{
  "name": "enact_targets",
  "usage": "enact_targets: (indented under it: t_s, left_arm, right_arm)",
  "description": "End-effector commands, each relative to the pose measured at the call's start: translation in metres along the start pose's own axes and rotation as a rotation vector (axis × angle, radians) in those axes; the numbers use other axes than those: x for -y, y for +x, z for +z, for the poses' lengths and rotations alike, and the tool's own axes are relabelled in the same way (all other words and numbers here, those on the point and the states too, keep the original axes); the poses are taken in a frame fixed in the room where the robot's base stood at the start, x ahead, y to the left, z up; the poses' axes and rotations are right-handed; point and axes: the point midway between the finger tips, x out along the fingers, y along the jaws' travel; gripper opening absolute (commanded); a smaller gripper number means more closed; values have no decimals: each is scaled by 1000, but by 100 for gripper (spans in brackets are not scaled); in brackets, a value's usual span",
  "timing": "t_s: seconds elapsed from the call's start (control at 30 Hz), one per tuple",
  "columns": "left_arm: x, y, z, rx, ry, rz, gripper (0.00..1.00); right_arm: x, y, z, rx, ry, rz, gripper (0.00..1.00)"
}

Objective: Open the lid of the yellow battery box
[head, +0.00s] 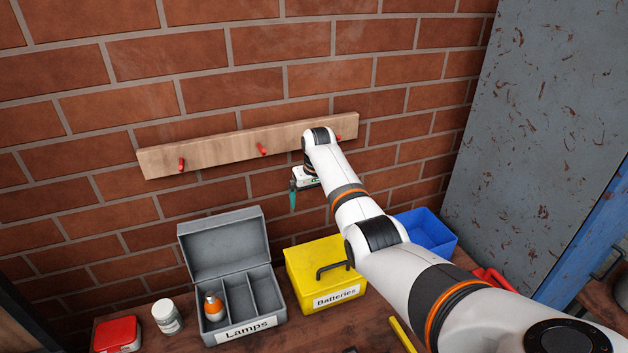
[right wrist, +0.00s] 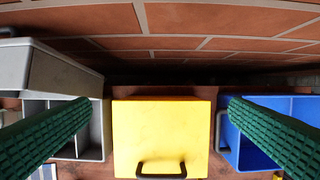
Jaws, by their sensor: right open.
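The yellow battery box (head: 318,265) stands on the wooden bench with its lid shut. In the right wrist view the yellow lid (right wrist: 162,125) lies centred below the camera, with the handle (right wrist: 161,170) at the bottom edge. My arm hides the box's right side in the head view. My left gripper is not in view.
A blue bin (head: 428,232) stands right. A white jar (head: 167,316) and red box (head: 117,334) are at left. A wooden rail (head: 225,148) with red pegs is on the brick wall.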

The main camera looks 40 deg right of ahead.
Motion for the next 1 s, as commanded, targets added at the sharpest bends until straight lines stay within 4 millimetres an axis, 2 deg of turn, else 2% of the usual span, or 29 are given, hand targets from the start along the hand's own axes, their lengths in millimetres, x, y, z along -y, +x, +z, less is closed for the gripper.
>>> enact_targets:
  t_s: [0.2,0.33,0.5,1.0]
  left_arm:
    - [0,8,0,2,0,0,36]
    - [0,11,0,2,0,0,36]
    - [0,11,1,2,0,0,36]
    - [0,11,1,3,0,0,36]
  right_arm:
    - [-1,-40,0,2,0,0,100]
    - [-1,-54,0,1,0,0,100]
    - [-1,-60,0,-1,-1,0,100]
    - [-1,-60,0,-2,0,0,100]
